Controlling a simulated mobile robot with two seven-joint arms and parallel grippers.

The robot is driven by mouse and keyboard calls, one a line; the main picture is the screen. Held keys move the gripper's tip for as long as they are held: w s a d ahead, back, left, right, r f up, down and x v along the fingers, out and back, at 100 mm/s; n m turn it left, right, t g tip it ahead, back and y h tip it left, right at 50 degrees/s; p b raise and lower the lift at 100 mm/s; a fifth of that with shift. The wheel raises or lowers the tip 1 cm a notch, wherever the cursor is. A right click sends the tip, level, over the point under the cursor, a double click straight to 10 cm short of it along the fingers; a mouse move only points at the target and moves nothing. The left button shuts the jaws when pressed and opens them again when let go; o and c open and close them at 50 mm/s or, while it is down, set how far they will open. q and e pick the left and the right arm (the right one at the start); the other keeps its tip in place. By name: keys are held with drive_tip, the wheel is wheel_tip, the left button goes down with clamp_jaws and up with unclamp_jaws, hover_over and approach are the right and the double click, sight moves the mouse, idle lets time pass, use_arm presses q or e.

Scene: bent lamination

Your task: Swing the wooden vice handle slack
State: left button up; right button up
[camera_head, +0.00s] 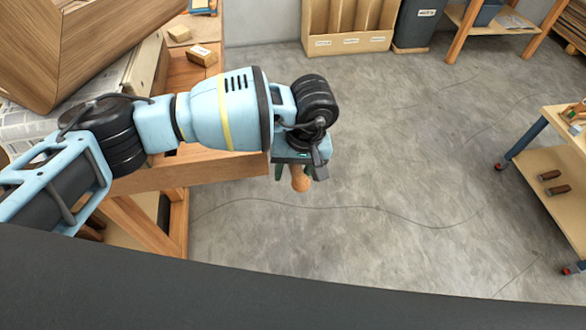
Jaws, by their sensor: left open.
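My left arm reaches in from the left across the wooden bench, and its wrist points down past the bench's right end. My left gripper (301,168) is open, seen from above, and mostly hidden under the wrist. The rounded tan end of the wooden vice handle (300,183) shows just below the gripper, at or between the fingers. I cannot tell whether the fingers touch it. The rest of the handle and most of the vice are hidden by my wrist. My right gripper is not in view.
The bench (215,172) bears a large bent wooden piece (95,50), newspaper (25,130) and a small wood block (202,55). A wheeled trolley (560,160) stands at the right. The grey floor between is mostly clear.

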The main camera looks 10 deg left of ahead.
use_arm(q)
drive_tip(key=shift+c, duration=0.4)
clamp_jaws()
drive_tip(key=shift+f, duration=0.15)
wheel_tip(320, 180, down, 9)
drive_tip(key=s+t+y+b, duration=0.1)
drive_tip(key=t+y, duration=0.1)
drive_tip(key=t, duration=0.4)
drive_tip(key=shift+d+f+n+t, duration=0.15)
drive_tip(key=shift+f+n+t, duration=0.05)
drive_tip(key=shift+n+t, duration=0.2)
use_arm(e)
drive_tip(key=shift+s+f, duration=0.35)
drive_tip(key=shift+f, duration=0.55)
